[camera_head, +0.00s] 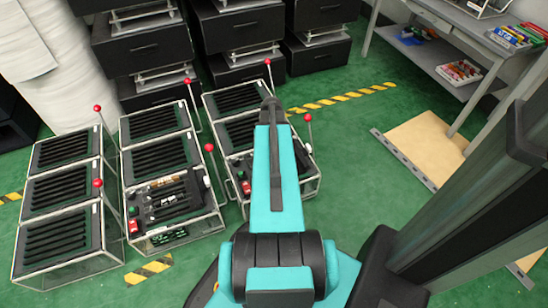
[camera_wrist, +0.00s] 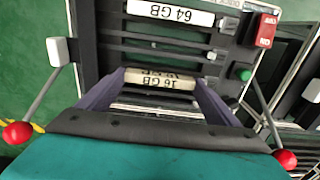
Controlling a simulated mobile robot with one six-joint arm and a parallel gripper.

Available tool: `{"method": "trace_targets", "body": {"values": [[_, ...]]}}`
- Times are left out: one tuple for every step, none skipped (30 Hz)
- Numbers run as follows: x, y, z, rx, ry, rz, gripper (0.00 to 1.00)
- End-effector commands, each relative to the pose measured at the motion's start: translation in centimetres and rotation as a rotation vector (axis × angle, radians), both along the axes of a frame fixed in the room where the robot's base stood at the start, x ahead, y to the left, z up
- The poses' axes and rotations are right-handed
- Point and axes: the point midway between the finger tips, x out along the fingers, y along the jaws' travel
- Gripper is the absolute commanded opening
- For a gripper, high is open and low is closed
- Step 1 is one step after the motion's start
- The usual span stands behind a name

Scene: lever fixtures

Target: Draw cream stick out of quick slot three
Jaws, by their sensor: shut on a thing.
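The cream stick (camera_wrist: 165,77) shows in the wrist view with an upside-down "16 GB" label. My gripper (camera_wrist: 158,84) has its two purple-grey fingers at the stick's two ends and is shut on it. The stick lies across the slotted panel; I cannot tell whether it is still seated in its slot. A white stick (camera_wrist: 170,13) labelled "64 GB" sits in a slot farther up that view. In the head view my arm reaches over the right-hand fixture (camera_head: 237,133) and hides the gripper and the held stick.
The panel has a red switch (camera_wrist: 262,31) and a green button (camera_wrist: 241,73). Red-knobbed levers (camera_wrist: 18,132) rise on both sides of the gripper. In the head view the middle fixture (camera_head: 160,153) holds several sticks, and another fixture (camera_head: 62,190) stands left.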

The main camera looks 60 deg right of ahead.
Motion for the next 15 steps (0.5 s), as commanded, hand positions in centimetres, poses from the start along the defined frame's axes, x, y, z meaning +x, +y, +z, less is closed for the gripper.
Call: {"method": "trace_targets", "body": {"values": [[0.0, 0.02, 0.06, 0.0, 0.0, 0.0, 0.54], [0.0, 0.02, 0.07, 0.001, -0.001, 0.0, 0.54], [0.0, 0.04, 0.1, 0.001, 0.0, 0.0, 0.54], [0.0, 0.04, 0.12, 0.001, 0.0, 0.0, 0.54], [0.01, 0.04, 0.14, 0.001, 0.0, 0.0, 0.54], [0.0, 0.05, 0.17, 0.001, 0.0, 0.0, 0.54], [0.01, 0.04, 0.19, 0.001, 0.0, 0.0, 0.54], [0.01, 0.04, 0.21, 0.001, 0.0, 0.0, 0.54], [0.01, 0.06, 0.23, 0.001, 0.0, 0.0, 0.54], [0.01, 0.05, 0.26, 0.001, 0.0, 0.0, 0.54], [0.01, 0.06, 0.28, 0.001, 0.0, 0.0, 0.54], [0.01, 0.06, 0.3, 0.001, 0.0, 0.0, 0.54], [0.01, 0.06, 0.33, 0.001, 0.0, 0.0, 0.54], [0.01, 0.06, 0.35, 0.001, 0.0, 0.0, 0.54], [0.01, 0.06, 0.37, 0.001, 0.0, 0.0, 0.54]]}}
